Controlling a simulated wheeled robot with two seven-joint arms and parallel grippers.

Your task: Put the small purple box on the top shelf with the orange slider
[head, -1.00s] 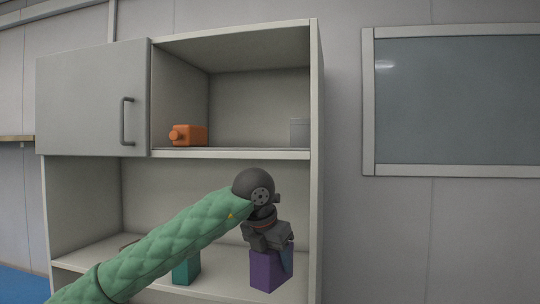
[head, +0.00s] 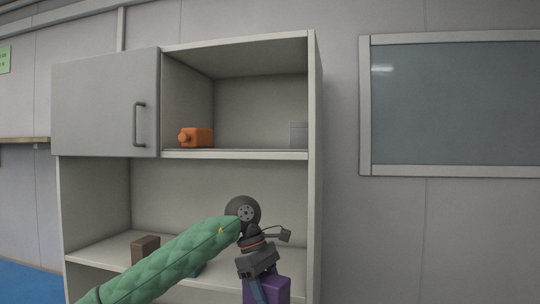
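The small purple box (head: 277,288) is at the bottom of the head view, cut off by the lower edge. My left gripper (head: 264,291) reaches down onto it, with a dark finger across its face. It appears shut on the box, in front of the lower shelf; the far finger is hidden. The orange slider (head: 199,137) rests on the upper shelf (head: 235,155) near the left of its open part. My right gripper is not in view.
A grey door (head: 105,105) with a handle covers the upper left. A grey box (head: 299,135) stands at the upper shelf's right end, with free room beside the slider. A brown box (head: 145,247) is on the lower shelf. My arm mostly hides a teal box (head: 199,270).

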